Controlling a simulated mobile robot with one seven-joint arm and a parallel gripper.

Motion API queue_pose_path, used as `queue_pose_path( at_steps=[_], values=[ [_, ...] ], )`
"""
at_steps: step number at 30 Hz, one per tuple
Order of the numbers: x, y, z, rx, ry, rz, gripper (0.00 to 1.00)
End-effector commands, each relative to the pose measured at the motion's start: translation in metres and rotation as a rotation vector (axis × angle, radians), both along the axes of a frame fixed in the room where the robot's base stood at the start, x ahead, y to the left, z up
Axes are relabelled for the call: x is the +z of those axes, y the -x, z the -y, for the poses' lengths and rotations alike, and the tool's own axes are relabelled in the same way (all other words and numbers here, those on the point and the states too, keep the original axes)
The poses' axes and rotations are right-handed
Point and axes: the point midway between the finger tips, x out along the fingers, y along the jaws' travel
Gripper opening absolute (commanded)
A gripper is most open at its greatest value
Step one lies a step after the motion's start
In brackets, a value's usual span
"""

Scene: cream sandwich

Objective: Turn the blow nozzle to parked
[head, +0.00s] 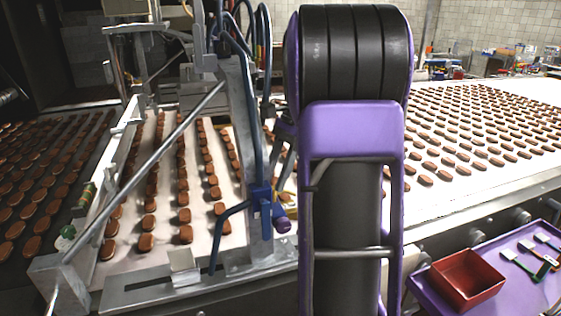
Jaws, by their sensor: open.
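The blow nozzle (232,209) appears to be the blue bent pipe on a blue clamp block on the grey upright post. Its free end points down and left over the belt. A short handle with a purple end (281,224) sticks out on the block's right side. Blue hoses run up the post from it. My gripper (288,165) is mostly hidden behind my purple and black arm; only grey and purple parts of it show, just above and right of the blue block. It looks open, and I see nothing held. Whether it touches the handle cannot be told.
Rows of brown biscuits lie on the white belt (455,205), which runs on both sides of my arm. A diagonal grey rod (150,167) crosses the left belt. At the lower right, a purple tray (425,287) bears a red bin (467,280) and several small brushes.

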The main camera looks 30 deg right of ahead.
Motion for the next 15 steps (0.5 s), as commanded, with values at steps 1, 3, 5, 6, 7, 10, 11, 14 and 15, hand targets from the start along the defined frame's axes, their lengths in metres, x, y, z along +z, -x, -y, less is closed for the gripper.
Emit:
queue_pose_path(
  at_steps=[1,3,5,6,7,10,11,14,15],
  values=[
    [0.003,0.000,0.002,0.000,0.001,0.001,0.48],
    [0.011,-0.001,0.005,-0.001,0.002,0.002,0.48],
    [0.020,-0.001,0.009,-0.002,0.002,0.002,0.48],
    [0.028,0.000,0.012,-0.002,0.003,0.002,0.48],
    [0.034,-0.001,0.015,-0.002,0.003,0.003,0.48],
    [0.057,-0.001,0.024,-0.003,0.003,0.003,0.48],
    [0.063,-0.001,0.027,-0.002,0.002,0.002,0.48],
    [0.085,-0.001,0.036,-0.002,0.003,0.003,0.48],
    [0.091,-0.001,0.039,-0.002,0.003,0.002,0.48]
  ],
)
